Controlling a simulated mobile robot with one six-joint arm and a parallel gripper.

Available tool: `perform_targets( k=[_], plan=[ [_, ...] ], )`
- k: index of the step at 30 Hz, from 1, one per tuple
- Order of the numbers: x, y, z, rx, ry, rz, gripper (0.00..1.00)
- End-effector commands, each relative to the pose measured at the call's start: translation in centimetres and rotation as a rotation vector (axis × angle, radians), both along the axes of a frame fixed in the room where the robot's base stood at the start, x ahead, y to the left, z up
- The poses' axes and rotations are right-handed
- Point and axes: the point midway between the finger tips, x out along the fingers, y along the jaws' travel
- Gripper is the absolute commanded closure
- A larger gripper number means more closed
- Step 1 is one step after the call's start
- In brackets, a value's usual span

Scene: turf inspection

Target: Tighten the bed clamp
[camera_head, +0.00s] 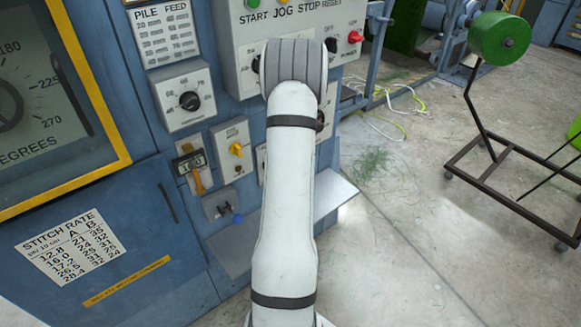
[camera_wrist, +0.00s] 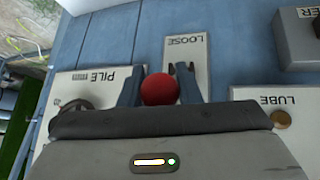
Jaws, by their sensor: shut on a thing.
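My gripper (camera_wrist: 159,76) shows in the wrist view with its two dark fingers on either side of a red ball knob (camera_wrist: 159,90). It is shut on this knob. The knob sits in front of a pale plate (camera_wrist: 188,52) marked LOOSE, on the blue machine front. I take it to be the knob of the bed clamp; its lever and the rest of the plate are hidden behind my gripper. In the head view my white arm reaches toward the panel and hides the gripper and the clamp.
Beside the clamp in the wrist view are a PILE plate (camera_wrist: 70,82) with a dark dial and a LUBE plate (camera_wrist: 270,100). A wheeled rack (camera_head: 510,190) stands right.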

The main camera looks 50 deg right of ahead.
Motion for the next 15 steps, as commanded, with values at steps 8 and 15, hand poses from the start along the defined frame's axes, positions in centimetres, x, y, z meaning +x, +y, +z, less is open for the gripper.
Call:
perform_targets(
  k=[8, 15],
  plan=[
    [0.01, -0.42, 0.52, -0.007, -0.009, -0.005, 1.00],
    [-0.20, -0.55, 0.52, -0.006, -0.009, -0.010, 0.68]
  ],
)
